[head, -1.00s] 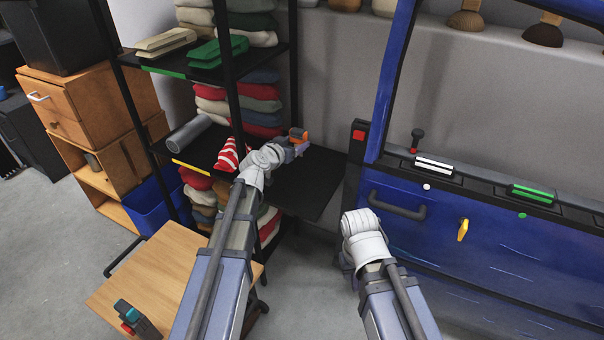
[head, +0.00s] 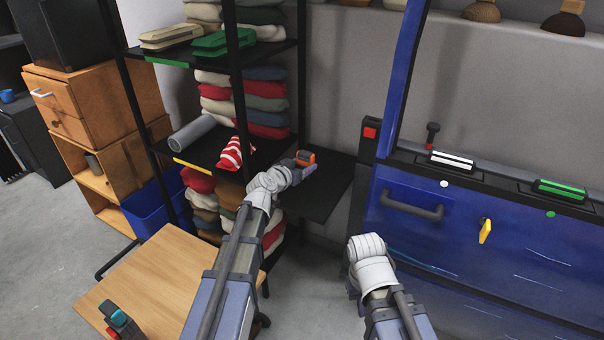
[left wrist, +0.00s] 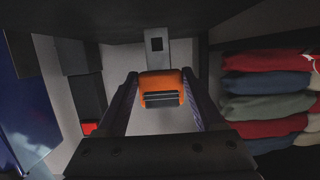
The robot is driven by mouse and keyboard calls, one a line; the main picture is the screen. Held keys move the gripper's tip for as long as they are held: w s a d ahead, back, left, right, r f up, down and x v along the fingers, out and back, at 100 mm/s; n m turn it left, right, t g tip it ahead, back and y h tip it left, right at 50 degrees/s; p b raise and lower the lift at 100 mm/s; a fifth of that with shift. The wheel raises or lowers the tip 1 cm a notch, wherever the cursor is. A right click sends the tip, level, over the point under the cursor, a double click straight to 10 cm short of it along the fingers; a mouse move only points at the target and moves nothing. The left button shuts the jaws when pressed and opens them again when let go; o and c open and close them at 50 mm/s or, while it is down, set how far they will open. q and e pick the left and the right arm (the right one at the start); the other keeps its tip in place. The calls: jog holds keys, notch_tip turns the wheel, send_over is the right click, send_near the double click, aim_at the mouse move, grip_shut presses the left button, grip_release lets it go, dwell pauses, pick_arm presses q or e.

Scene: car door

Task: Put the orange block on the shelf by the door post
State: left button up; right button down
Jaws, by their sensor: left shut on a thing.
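The orange block (head: 306,157) is held in my left gripper (head: 302,165), over the dark shelf (head: 322,198) that reaches toward the door post (head: 362,165). The left wrist view shows the orange block (left wrist: 161,84) between both fingers, with a dark slotted face toward the camera. I cannot tell whether the block touches the shelf. Only the white wrist of my right arm shows at lower centre right of the head view; its fingers are hidden.
A red-and-white striped cloth (head: 235,153) and a grey roll (head: 190,134) lie on the shelf left of my left arm. A black upright (head: 236,80) stands close by. The blue door (head: 440,230) is to the right. Folded cloths (left wrist: 265,105) sit right in the wrist view.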

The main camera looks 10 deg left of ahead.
pick_arm(q)
jog(key=shift+f, duration=0.15)
pick_arm(e)
jog(key=shift+f, duration=0.15)
pick_arm(q)
jog(key=shift+f, duration=0.1)
pick_arm(e)
jog(key=shift+f, duration=0.1)
pick_arm(q)
jog(key=shift+f, duration=0.15)
jog(key=o, duration=1.4)
jog(key=shift+r, duration=0.3)
jog(key=p+v, duration=0.3)
jog(key=v, duration=0.9)
jog(key=shift+p, duration=0.4)
pick_arm(e)
notch_tip(320, 180, up, 4)
jog(key=shift+f, duration=0.1)
